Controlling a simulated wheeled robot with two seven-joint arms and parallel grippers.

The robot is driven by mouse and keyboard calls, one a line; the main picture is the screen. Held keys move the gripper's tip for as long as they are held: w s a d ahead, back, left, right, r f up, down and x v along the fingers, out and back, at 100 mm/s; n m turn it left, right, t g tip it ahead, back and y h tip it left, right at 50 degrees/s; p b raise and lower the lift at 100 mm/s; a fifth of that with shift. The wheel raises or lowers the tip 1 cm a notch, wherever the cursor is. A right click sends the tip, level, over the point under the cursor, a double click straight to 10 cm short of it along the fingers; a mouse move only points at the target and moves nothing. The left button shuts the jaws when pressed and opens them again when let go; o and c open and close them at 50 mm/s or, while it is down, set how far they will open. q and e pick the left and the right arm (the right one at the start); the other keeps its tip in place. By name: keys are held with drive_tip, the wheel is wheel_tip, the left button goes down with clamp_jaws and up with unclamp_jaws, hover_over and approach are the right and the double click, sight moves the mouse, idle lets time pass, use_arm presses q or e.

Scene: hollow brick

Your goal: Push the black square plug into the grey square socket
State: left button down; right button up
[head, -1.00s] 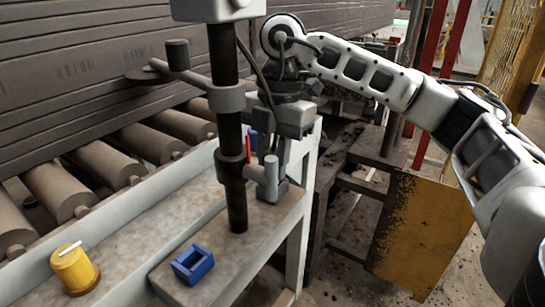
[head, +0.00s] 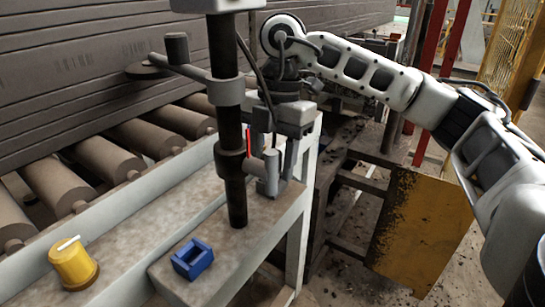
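My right arm reaches in from the right, and its gripper (head: 270,150) points down behind the black upright post (head: 236,120). The post and its side clamp hide much of the fingers, so I cannot tell whether they are open or shut. A small grey block-like part (head: 268,186) stands low on the bench beside the post, just under the gripper; I cannot tell whether it is the socket. A thin red strip (head: 248,141) shows beside the post. I cannot make out the black square plug. My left gripper is not in view.
A blue hollow square block (head: 192,260) lies on the bench (head: 217,240) in front of the post. A yellow knob (head: 73,263) with a white pointer stands at the left. Rollers (head: 60,188) run behind. The post stands close to my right gripper.

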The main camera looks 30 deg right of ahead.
use_arm(q)
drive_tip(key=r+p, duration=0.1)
drive_tip(key=p, duration=0.2)
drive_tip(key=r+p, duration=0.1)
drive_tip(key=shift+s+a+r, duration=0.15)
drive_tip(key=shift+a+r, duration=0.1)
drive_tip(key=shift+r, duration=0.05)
use_arm(e)
wheel_tip(320, 180, up, 16)
drive_tip(key=d, duration=0.2)
drive_tip(key=shift+w+d, duration=0.15)
drive_tip(key=shift+w, duration=0.3)
drive_tip(key=shift+f, duration=0.15)
